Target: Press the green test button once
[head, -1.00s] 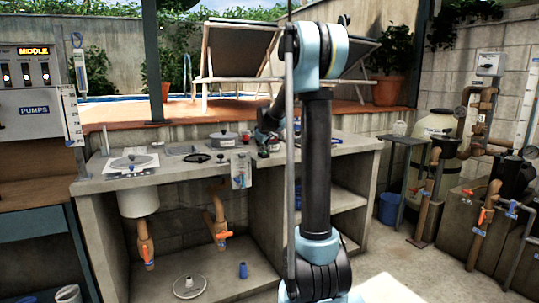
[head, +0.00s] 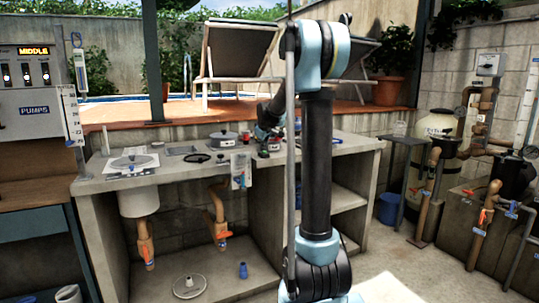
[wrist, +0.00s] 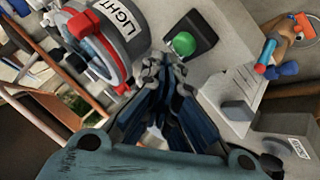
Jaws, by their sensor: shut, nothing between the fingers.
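The green test button (wrist: 182,43) is a round green dome on a black square plate (wrist: 190,38), near the top middle of the wrist view. My gripper (wrist: 160,66) is shut and empty. Its fingertips point toward the button and appear a little below and left of it, with a visible gap in the picture. I cannot tell the depth of that gap.
A grey and red round housing marked LIGHT (wrist: 112,30) is close to the left of my fingers. A grey block (wrist: 237,111) and a valve with an orange handle (wrist: 303,27) lie to the right.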

